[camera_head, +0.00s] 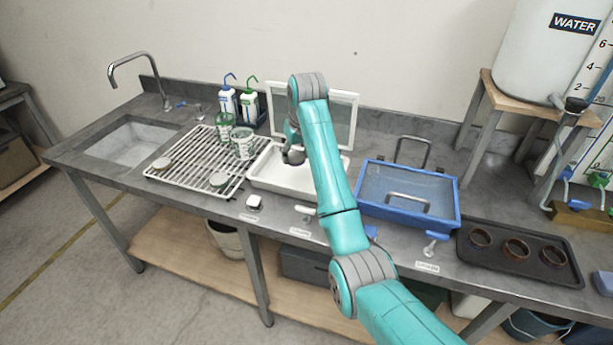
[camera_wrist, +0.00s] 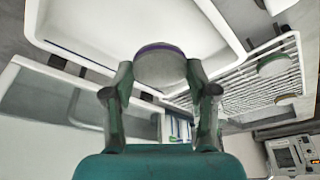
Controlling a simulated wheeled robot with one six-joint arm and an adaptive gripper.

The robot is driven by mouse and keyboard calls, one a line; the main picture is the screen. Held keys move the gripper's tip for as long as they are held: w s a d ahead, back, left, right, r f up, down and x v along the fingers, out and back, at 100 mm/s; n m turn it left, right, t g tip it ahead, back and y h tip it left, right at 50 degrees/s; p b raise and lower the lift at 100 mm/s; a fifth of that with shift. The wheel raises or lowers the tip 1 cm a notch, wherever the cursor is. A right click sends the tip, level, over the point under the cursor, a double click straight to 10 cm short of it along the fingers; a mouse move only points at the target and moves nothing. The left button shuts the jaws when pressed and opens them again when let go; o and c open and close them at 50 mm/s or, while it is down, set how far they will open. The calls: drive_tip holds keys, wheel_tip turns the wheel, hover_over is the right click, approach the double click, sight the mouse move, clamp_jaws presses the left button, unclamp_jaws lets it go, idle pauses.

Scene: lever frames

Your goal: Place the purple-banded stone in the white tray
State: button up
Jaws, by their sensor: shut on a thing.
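In the wrist view, my gripper (camera_wrist: 161,78) is shut on a round grey stone with a purple band (camera_wrist: 160,66), one finger on each side. The white tray (camera_wrist: 120,22) lies behind the stone in that view, and its inside looks bare where it shows. In the head view, my gripper (camera_head: 292,155) is over the white tray (camera_head: 268,175), near its back left part. The arm hides part of the tray, and the stone is hard to make out there. I cannot tell whether the stone touches the tray floor.
A white-framed panel (camera_head: 341,112) stands behind the tray. A blue basin (camera_head: 408,190) and a dark tray with rings (camera_head: 545,267) are to the right.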

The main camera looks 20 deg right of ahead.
sight(299, 159)
wheel_tip(299, 159, down, 4)
drive_tip(key=shift+d+f, duration=0.1)
drive_tip(key=shift+f, duration=2.1)
drive_tip(key=shift+f, duration=0.15)
drive_tip(key=o, duration=1.2)
